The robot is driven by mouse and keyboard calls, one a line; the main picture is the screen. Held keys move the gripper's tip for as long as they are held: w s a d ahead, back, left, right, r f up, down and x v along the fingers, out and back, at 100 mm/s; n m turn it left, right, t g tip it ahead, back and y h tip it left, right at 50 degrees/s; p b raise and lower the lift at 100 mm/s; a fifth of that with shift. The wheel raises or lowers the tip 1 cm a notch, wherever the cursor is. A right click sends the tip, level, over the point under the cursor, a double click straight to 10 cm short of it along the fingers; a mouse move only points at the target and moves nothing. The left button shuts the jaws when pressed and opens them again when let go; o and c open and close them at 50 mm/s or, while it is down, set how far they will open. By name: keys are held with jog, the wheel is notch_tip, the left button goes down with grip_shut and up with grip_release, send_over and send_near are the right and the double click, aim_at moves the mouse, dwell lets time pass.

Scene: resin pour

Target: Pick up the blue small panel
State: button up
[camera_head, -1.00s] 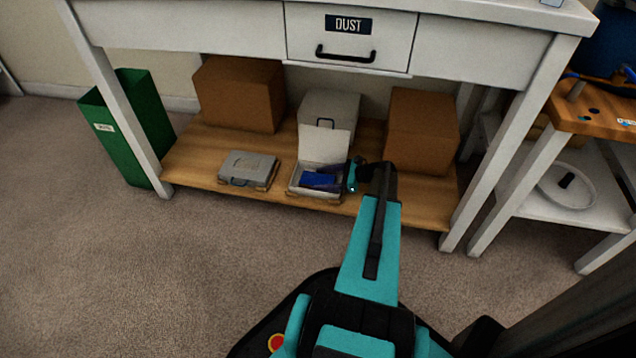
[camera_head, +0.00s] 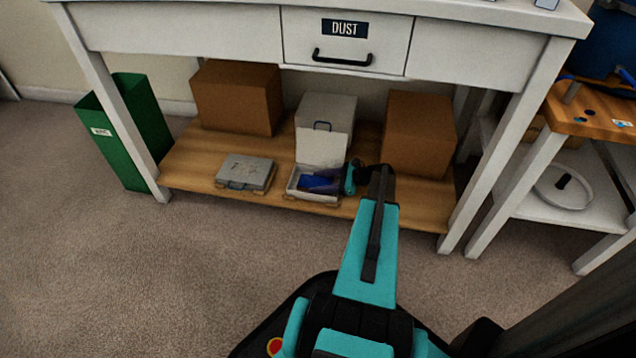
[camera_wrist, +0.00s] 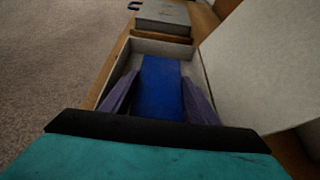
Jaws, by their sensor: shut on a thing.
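The blue small panel (camera_head: 316,182) lies in the open white case (camera_head: 328,198) on the wooden lower shelf. In the wrist view the panel (camera_wrist: 161,88) stretches along the inside of the case (camera_wrist: 194,62), between two purple fingers. My gripper (camera_head: 322,184) reaches into the case from the right and is shut on the panel. In the wrist view my gripper (camera_wrist: 160,102) has one finger along each side of the panel. The near end of the panel is hidden by the gripper body. Whether the panel is clear of the case floor cannot be told.
A closed grey case (camera_head: 244,172) lies left of the white case, whose lid (camera_head: 322,146) stands up behind it. Brown boxes stand at the back left (camera_head: 237,97) and right (camera_head: 418,132). The bench drawer (camera_head: 346,45) hangs above. A green bin (camera_head: 128,130) stands left.

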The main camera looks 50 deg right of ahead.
aim_at(319, 183)
jog(key=shift+r, duration=0.15)
jog(key=shift+r+p, duration=0.65)
jog(key=shift+r, duration=0.2)
notch_tip(319, 183, up, 2)
jog(key=shift+p, duration=0.65)
jog(key=s+a+p, duration=0.2)
jog(key=a, duration=0.5)
jog(key=s+a+r+p, duration=0.1)
jog(key=a+p, duration=0.1)
jog(key=a, duration=0.6)
jog(key=shift+s+a+p, duration=0.3)
jog(key=shift+s, duration=0.1)
